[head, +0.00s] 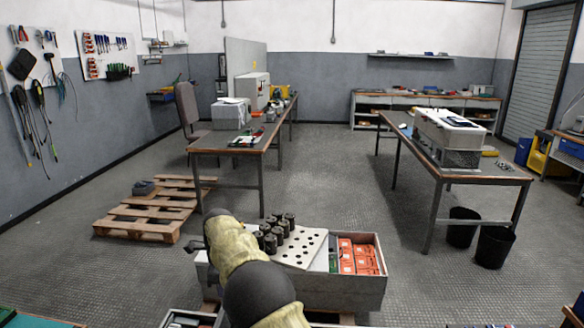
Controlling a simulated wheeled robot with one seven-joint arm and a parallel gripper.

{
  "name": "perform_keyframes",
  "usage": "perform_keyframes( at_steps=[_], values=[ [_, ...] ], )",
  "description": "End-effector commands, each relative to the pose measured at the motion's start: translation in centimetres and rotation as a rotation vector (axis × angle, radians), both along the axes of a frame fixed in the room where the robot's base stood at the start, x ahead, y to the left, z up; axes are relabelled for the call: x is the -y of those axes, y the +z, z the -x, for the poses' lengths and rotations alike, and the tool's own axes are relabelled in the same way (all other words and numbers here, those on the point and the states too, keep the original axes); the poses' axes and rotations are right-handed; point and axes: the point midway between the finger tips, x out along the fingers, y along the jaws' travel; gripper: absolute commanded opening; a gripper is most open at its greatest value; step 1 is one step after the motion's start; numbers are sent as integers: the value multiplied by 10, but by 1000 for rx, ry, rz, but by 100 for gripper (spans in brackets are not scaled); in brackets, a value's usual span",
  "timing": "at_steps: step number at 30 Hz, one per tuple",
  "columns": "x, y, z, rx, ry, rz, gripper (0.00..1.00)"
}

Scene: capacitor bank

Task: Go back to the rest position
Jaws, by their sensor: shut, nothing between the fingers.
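My arm, in a beige cover with dark joints, rises from the bottom middle of the head view and bends over the left part of a grey box. Only a small dark part of my gripper (193,246) shows at the arm's left side; its fingers are mostly hidden by the arm. It is shut and empty. Several dark cylindrical capacitors (289,221) stand in a group on the left side of a pale plate with rows of holes (309,243). Several holes on its right are empty. My arm hides part of the group's near left side.
The grey box (345,291) holds the plate and orange parts (358,257). A wooden pallet (145,212) lies at left. A workbench (225,143) stands behind, another (470,170) at right, with two black bins (494,246) below. Floor between the benches is clear.

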Motion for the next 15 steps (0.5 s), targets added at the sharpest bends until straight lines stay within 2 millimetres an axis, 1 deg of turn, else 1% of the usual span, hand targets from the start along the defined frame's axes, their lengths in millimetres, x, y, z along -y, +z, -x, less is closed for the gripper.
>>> perform_keyframes(
  at_steps=[1,7,11,12,15],
  values=[
    [19,12,-3,6,24,-3,0],
    [82,34,-3,42,165,0,0],
    [121,48,4,66,266,8,0],
    [134,52,7,74,299,11,0],
    [161,61,17,91,383,20,0]
  ],
)
